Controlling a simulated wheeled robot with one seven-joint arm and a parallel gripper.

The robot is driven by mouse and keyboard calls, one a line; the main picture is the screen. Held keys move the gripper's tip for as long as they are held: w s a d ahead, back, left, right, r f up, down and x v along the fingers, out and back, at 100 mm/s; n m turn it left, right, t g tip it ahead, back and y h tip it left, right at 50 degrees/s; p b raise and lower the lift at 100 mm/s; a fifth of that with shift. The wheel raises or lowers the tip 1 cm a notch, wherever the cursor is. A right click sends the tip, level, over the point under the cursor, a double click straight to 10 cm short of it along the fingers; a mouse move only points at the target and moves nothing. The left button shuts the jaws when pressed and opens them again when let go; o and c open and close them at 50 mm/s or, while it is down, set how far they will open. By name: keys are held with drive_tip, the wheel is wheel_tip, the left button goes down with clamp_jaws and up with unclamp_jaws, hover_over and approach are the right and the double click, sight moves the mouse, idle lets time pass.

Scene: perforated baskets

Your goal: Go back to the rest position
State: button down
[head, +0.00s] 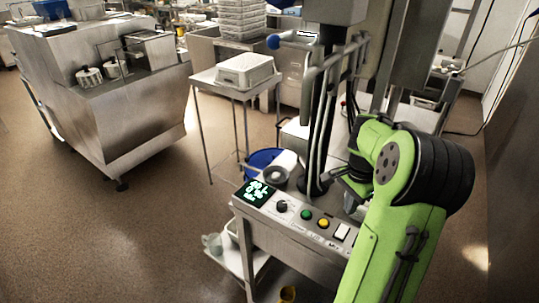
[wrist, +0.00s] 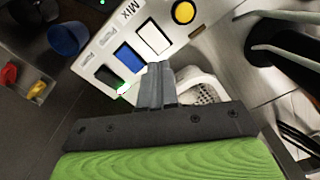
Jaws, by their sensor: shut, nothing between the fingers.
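My gripper (wrist: 160,66) shows in the wrist view with its grey fingers together and nothing between them. The fingertips are over the front control panel, by a white switch (wrist: 153,38) and a blue switch (wrist: 128,58); I cannot tell whether they touch it. A dark switch with a green-lit edge (wrist: 109,77) lies to the left of the fingers. In the head view my green arm reaches over the right side of the machine's control panel (head: 296,225), and the fingers are hard to make out there.
A dark vertical column (head: 322,130) stands close to my arm. A blue bin (head: 262,160) is behind the panel. Open brown floor lies at left. A yellow button (wrist: 183,12) is on the panel.

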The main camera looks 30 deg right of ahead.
drive_tip(key=w+a+r+n+t+h, duration=0.1)
drive_tip(key=a+r+n, duration=0.4)
drive_tip(key=a, duration=0.4)
drive_tip(key=a+r+n+t+h, duration=0.1)
drive_tip(key=a+r+n+h, duration=0.1)
drive_tip(key=a+r+n, duration=0.5)
drive_tip(key=s+a+n+t+y, duration=0.1)
drive_tip(key=s+a+n, duration=0.2)
drive_tip(key=s+a, duration=0.2)
drive_tip(key=s+a+f+n+t+y, duration=0.1)
drive_tip(key=s+a+n, duration=0.3)
drive_tip(key=a, duration=0.6)
drive_tip(key=shift+s+f+t+y, duration=0.2)
drive_tip(key=shift+s+t+y, duration=0.25)
drive_tip(key=shift+t, duration=0.35)
drive_tip(key=shift+d, duration=0.1)
